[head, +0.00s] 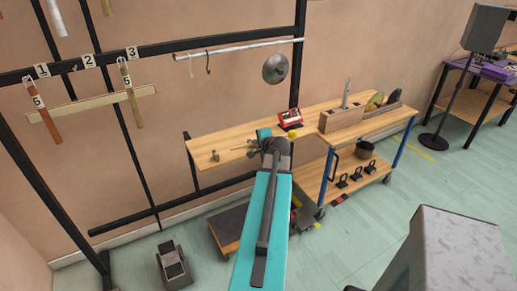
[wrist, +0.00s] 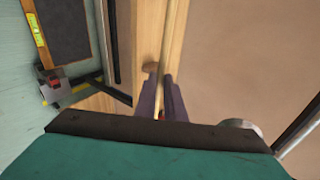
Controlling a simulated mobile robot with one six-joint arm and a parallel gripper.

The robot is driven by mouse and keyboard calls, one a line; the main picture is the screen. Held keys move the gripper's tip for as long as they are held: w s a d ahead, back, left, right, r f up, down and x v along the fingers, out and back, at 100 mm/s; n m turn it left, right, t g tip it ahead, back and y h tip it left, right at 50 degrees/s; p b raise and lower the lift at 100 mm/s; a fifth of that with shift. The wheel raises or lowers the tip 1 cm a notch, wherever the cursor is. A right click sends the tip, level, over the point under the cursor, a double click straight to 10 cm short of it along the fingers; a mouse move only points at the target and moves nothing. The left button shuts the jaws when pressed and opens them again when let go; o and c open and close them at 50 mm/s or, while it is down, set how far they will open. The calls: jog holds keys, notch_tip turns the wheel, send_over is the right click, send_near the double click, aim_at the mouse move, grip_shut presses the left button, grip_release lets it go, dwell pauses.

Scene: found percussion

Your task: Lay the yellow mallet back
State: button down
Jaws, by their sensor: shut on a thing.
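My gripper (wrist: 161,88) is shut on a thin tan shaft (wrist: 176,38), which runs up from between the fingers in the wrist view. I take it for the yellow mallet's handle. In the head view my gripper (head: 276,146) is over the long wooden shelf (head: 225,153), with its fingers mostly hidden by my teal arm. A small yellow ball (head: 293,134) shows just beyond the gripper, and it looks like the mallet's head. I cannot tell whether the mallet touches the shelf.
A red device (head: 290,118) sits on the shelf just beyond the gripper. A wooden cart (head: 362,126) with a block stands to the right. A grey speckled block (head: 455,255) is at the lower right.

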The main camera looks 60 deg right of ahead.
jog(key=w+a+r+n+y+p, duration=0.1)
jog(key=w+p, duration=0.4)
jog(key=w, duration=0.7)
jog(key=shift+r+t+p, duration=0.2)
jog(key=shift+t+p, duration=0.1)
jog(key=shift+f+b, duration=2.85)
jog(key=shift+f, duration=0.35)
jog(key=shift+f+b, duration=0.3)
jog(key=shift+b, duration=0.05)
jog(key=c, duration=1.8)
grip_release()
jog(key=shift+o, duration=0.2)
jog(key=shift+a, duration=0.1)
